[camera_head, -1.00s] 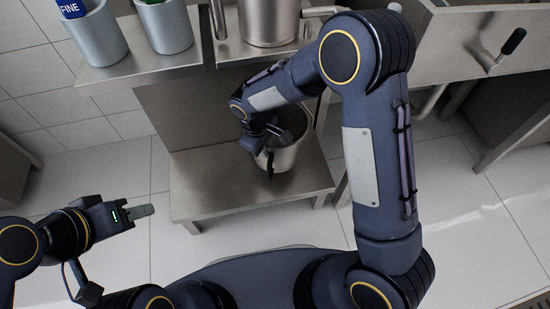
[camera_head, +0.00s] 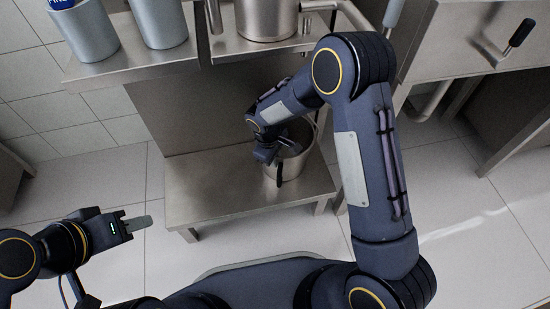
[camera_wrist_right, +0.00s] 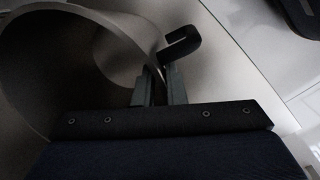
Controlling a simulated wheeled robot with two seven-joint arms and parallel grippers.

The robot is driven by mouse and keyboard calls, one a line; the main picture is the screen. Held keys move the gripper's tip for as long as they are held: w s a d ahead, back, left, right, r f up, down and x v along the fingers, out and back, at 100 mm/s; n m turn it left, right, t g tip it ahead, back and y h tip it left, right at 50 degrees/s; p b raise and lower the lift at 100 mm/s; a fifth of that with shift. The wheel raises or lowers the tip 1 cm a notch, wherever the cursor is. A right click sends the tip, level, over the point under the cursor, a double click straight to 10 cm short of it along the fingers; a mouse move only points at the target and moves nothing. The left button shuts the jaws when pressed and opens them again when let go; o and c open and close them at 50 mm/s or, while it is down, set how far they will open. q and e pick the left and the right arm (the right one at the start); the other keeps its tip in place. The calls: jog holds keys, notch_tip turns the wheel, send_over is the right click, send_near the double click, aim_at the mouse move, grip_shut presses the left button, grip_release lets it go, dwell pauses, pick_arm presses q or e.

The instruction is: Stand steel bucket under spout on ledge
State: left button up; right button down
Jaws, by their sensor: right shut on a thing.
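The steel bucket (camera_head: 292,169) is at the right part of the low steel ledge (camera_head: 205,190) in the head view, partly hidden by my right arm. It looks roughly upright; I cannot tell whether its base rests on the ledge. My right gripper (camera_head: 272,160) is at the bucket's left front side. In the right wrist view, the right fingers (camera_wrist_right: 158,88) close on the bucket's rim, beside a black hooked part (camera_wrist_right: 181,43). The bucket wall (camera_wrist_right: 85,48) curves away to the left.
A steel vessel (camera_head: 266,17) with pipes stands on the upper counter above the ledge. Two grey containers (camera_head: 90,34) (camera_head: 161,22) stand on the upper left shelf. A steel unit with a black-handled lever (camera_head: 520,34) is at the right. The ledge's left part is clear.

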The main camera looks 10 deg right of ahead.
jog(key=shift+f, duration=0.1)
jog(key=c, duration=1.5)
grip_release()
jog(key=r+p, duration=0.1)
jog(key=r, duration=0.1)
jog(key=r+p, duration=0.1)
jog(key=r, duration=0.2)
jog(key=a+r+p, duration=0.1)
jog(key=r, duration=0.1)
jog(key=shift+s+r, duration=0.1)
jog(key=shift+r, duration=0.25)
